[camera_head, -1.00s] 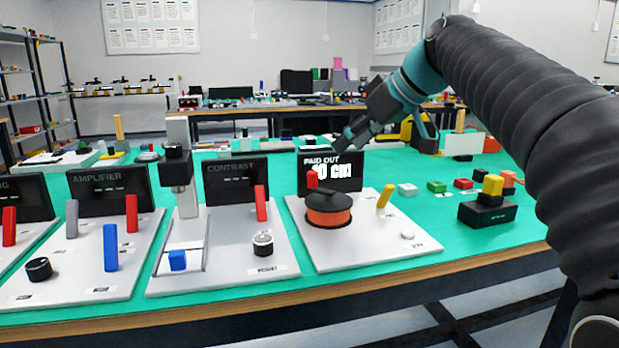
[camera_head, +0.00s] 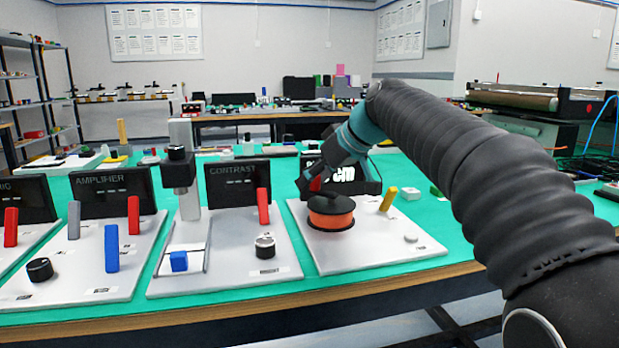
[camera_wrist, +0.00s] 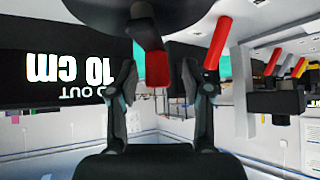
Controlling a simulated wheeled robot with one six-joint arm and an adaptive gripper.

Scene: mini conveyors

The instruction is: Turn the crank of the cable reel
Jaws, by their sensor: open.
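The cable reel (camera_head: 331,217) is an orange drum with a black top, on a white plate right of the contrast station. Its red crank handle (camera_head: 316,184) is partly hidden by my gripper (camera_head: 309,183), which reaches it from behind. In the wrist view, upside down, the red handle (camera_wrist: 157,69) hangs between the two fingers of my open gripper (camera_wrist: 157,82). There is a visible gap on each side of the handle. The display (camera_wrist: 50,70) reads 10 cm; in the head view my arm partly covers it.
A yellow lever (camera_head: 388,199) and a small white button stand on the reel's plate. The contrast station's red lever (camera_head: 263,206) is left of the reel; it also shows close to one finger in the wrist view (camera_wrist: 218,43). White and green blocks lie at the right.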

